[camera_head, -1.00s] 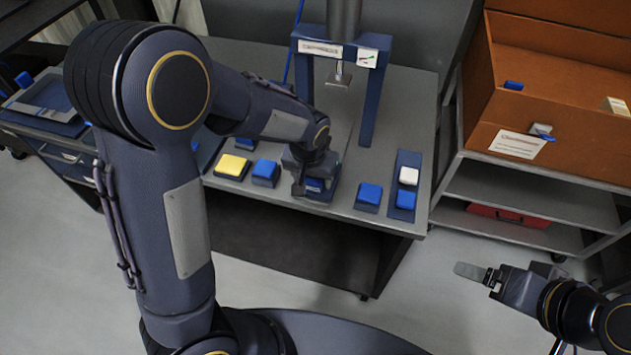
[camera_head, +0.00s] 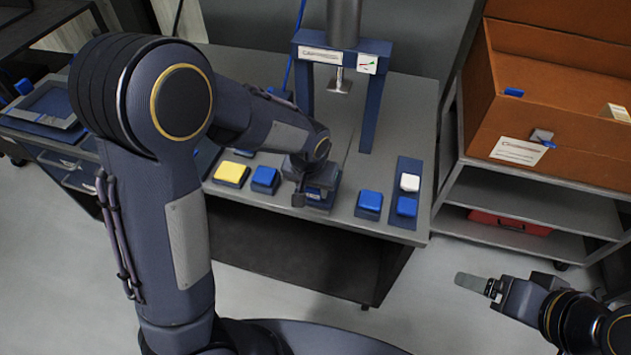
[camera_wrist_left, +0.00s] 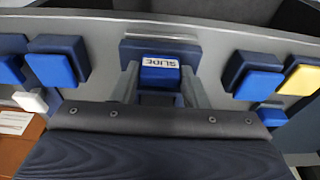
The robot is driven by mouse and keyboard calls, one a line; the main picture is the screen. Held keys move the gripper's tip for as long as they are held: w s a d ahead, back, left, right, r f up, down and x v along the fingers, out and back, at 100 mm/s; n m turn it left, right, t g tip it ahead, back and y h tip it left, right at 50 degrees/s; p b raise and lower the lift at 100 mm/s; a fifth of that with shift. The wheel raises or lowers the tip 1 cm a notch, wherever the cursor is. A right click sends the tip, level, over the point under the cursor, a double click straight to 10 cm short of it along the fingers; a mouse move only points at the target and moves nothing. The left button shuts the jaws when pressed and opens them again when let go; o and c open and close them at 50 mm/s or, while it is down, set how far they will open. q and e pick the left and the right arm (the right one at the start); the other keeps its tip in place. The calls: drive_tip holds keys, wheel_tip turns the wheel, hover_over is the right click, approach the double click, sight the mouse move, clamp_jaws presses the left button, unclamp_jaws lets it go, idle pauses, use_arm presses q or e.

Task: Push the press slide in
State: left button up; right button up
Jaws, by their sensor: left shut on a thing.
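The press slide is a blue block with a white label reading SLIDE (camera_wrist_left: 158,74), at the front edge of the bench. In the left wrist view it sits between the two fingers of my left gripper (camera_wrist_left: 160,90), which is shut on it. In the head view my left gripper (camera_head: 308,193) is at the bench's front edge and hides part of the slide. The press (camera_head: 368,62), with a dark blue frame and metal ram, stands behind it. My right gripper (camera_head: 474,284) is off to the lower right, away from the bench; its jaw opening is not clear.
Left of the slide are a yellow button (camera_head: 231,172) and a blue button (camera_head: 264,178). Right of it are another blue button (camera_head: 369,200) and a panel with white and blue buttons (camera_head: 408,192). An orange-brown case (camera_head: 580,110) stands on the shelf cart at right.

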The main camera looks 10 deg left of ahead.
use_arm(q)
drive_tip(key=shift+w, duration=0.1)
drive_tip(key=shift+w+d, duration=0.1)
drive_tip(key=shift+w, duration=1.95)
drive_tip(key=shift+w, duration=1.9)
drive_tip(key=shift+w+p, duration=0.15)
drive_tip(key=shift+p, duration=0.15)
drive_tip(key=shift+w+d, duration=0.1)
drive_tip(key=shift+w, duration=1.75)
drive_tip(key=shift+p, duration=0.3)
